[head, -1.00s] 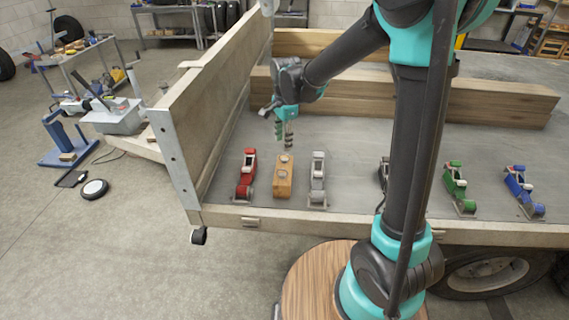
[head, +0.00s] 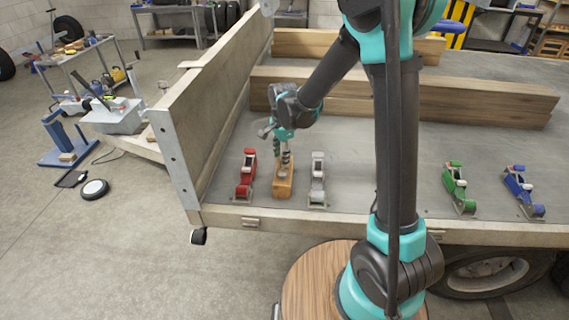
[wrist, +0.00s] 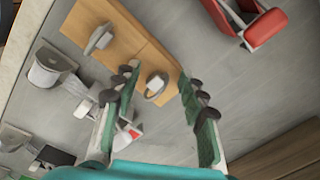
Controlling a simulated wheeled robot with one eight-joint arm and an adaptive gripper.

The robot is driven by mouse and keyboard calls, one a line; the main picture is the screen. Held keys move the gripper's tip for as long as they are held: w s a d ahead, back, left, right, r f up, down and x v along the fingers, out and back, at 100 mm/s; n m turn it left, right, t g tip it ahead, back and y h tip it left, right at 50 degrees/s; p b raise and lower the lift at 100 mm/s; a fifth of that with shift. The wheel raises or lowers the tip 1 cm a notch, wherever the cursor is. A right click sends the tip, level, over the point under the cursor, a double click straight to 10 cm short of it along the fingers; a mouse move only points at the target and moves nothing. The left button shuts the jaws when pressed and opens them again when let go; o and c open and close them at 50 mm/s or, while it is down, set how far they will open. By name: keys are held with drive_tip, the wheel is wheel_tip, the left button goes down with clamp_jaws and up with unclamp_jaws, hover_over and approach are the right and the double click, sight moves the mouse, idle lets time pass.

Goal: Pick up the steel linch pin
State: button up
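A wooden block (head: 284,188) stands on the trailer bed near its front edge. In the wrist view the block (wrist: 124,47) bears two small grey metal pieces that look like linch pins. One pin (wrist: 156,86) shows as a rounded loop between my fingertips, near one end of the block. The other pin (wrist: 99,39) is toward the far end, clear of my fingers. My gripper (head: 286,161) points down over the block. In the wrist view my gripper (wrist: 161,80) is open, its fingers on either side of the nearer pin. The pins' lower parts are hidden.
A red ratchet-like device (head: 246,175) stands close left of the block, and a grey one (head: 318,180) close right. Green (head: 459,186) and blue (head: 523,190) ones stand farther right. The trailer's side board (head: 207,115) rises at left; wooden beams (head: 400,97) lie behind.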

clamp_jaws()
drive_tip(key=shift+r, duration=0.15)
